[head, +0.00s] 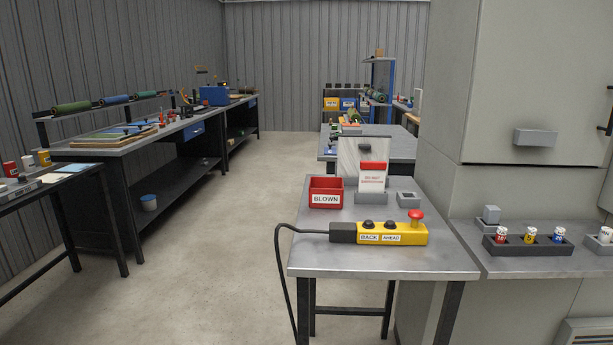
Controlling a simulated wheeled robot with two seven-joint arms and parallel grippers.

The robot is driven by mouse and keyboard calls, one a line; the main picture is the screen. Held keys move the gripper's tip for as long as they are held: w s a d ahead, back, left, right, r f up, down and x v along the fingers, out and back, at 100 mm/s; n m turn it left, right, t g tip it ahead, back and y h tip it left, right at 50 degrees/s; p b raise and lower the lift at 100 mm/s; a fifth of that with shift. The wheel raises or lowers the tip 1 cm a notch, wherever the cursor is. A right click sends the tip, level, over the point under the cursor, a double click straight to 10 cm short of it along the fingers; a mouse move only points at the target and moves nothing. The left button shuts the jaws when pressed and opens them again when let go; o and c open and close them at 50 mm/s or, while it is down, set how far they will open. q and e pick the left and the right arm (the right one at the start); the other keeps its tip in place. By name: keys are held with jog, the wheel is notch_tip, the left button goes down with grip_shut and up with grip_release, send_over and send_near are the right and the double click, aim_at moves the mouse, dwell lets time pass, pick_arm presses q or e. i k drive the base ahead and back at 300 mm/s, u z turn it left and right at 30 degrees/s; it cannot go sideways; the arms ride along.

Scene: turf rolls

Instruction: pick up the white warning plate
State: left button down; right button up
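The white warning plate (371,184) stands upright in a grey holder (371,198) on the small grey table (440,259) in front of me. It has a red band along its top and small red lettering that I cannot read. A larger pale grey panel stands close behind it and partly shows around it. No gripper is near the plate in this view. Neither of my grippers shows in the head view.
A red bin labelled BLOWN (326,193) stands left of the plate. A small grey block (409,200) sits to its right. A yellow control box (393,234) with a red button lies in front, its black cable (283,262) hanging off the left edge. A grey cabinet (535,80) rises at right.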

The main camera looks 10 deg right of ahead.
aim_at(373, 174)
jog(key=u, duration=1)
jog(key=i, duration=4)
jog(key=z, duration=1.45)
